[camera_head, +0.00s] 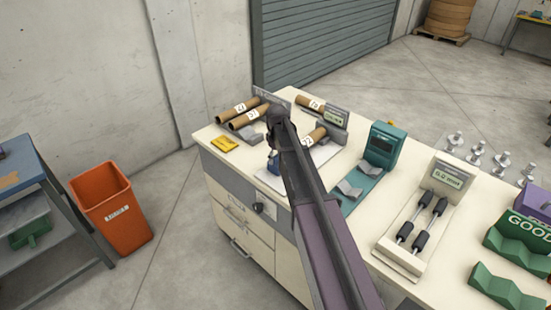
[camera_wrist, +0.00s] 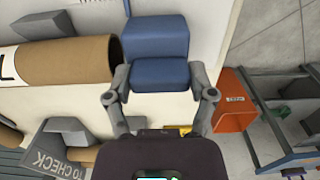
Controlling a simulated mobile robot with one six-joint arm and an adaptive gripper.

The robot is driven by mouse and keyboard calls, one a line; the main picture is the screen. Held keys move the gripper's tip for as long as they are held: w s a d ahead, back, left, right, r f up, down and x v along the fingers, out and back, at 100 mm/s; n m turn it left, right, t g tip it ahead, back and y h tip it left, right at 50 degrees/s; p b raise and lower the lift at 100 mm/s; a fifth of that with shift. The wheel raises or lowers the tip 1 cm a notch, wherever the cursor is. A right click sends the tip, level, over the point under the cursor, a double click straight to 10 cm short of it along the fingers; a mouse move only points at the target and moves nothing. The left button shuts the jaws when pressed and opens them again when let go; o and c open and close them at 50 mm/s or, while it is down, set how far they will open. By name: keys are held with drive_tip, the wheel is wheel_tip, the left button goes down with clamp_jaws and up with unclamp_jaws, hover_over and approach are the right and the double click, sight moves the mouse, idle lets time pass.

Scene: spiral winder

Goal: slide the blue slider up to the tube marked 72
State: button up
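The blue slider (camera_wrist: 160,75) is a stepped block between the two fingers of my gripper (camera_wrist: 160,90). Both fingers appear to lie flush against its sides. In the head view, my arm covers most of the slider (camera_head: 272,180). A brown cardboard tube (camera_wrist: 65,62) lies close beside the slider's taller back part in the wrist view; its label is cut off at the left edge. In the head view, a tube (camera_head: 314,136) with a label that seems to read 72 lies just beyond my gripper (camera_head: 274,150), partly hidden by the arm.
Two labelled tubes (camera_head: 243,112) lie at the bench's back left, and another (camera_head: 311,103) lies by a grey display. A yellow pad (camera_head: 225,144) lies near the left edge. A teal device (camera_head: 383,145) stands right of my arm. An orange bin (camera_head: 110,205) stands on the floor.

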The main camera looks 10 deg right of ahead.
drive_tip(key=o, duration=0.4)
drive_tip(key=shift+c, duration=0.2)
drive_tip(key=shift+s+a, duration=0.1)
